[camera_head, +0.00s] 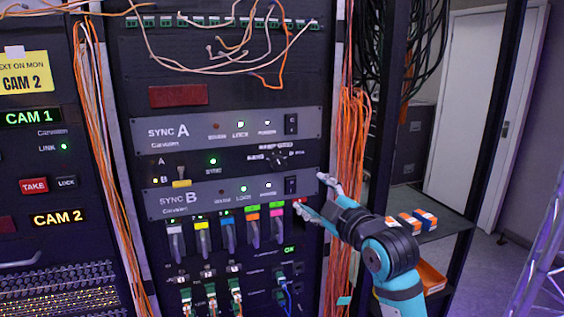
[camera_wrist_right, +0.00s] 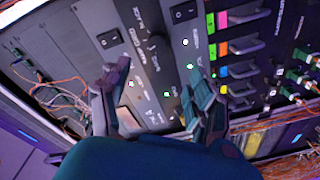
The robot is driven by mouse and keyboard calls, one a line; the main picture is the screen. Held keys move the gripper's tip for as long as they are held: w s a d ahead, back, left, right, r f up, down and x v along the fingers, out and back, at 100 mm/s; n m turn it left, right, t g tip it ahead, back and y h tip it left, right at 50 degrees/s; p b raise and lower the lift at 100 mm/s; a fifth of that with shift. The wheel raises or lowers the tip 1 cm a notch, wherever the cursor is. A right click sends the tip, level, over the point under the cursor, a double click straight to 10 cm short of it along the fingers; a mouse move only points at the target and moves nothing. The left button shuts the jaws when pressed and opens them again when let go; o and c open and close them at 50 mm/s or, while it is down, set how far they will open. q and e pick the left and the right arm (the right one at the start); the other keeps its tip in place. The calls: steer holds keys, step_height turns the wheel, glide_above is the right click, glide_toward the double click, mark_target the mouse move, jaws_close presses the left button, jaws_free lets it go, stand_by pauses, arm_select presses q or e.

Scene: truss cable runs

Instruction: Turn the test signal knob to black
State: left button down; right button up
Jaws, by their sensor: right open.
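The test signal knob appears to be the small dark knob (camera_head: 279,160) on the black strip between the SYNC A panel (camera_head: 220,129) and the SYNC B panel (camera_head: 225,196). White labels sit beside it, too small to read, so its setting cannot be told. In the right wrist view the dark knob (camera_wrist_right: 157,43) shows just beyond my fingertips. My right gripper (camera_head: 312,193) is open and empty at the right end of the SYNC B panel, below and right of the knob. It also shows in the wrist view (camera_wrist_right: 158,78), its fingers spread. My left gripper is not in view.
Orange cables (camera_head: 347,150) hang along the rack's right side, near my right gripper. Coloured-tag levers (camera_head: 228,232) stand below SYNC B. A toggle (camera_head: 181,183) sticks out at the strip's left. A shelf (camera_head: 445,228) with small boxes is at the right.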

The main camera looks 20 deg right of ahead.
mark_target(280, 165)
steer(key=w+p, duration=0.1)
steer(key=w, duration=0.4)
steer(key=w+a+p, duration=0.1)
steer(key=w, duration=0.4)
steer(key=w+a+r+p, duration=0.1)
steer(key=w+p, duration=0.1)
steer(key=w, duration=0.3)
steer(key=shift+w+a, duration=0.2)
steer(key=shift+w, duration=0.15)
steer(key=shift+w+a+f, duration=0.15)
steer(key=shift+w, duration=0.5)
steer(key=shift+c, duration=0.2)
steer(key=c, duration=1.1)
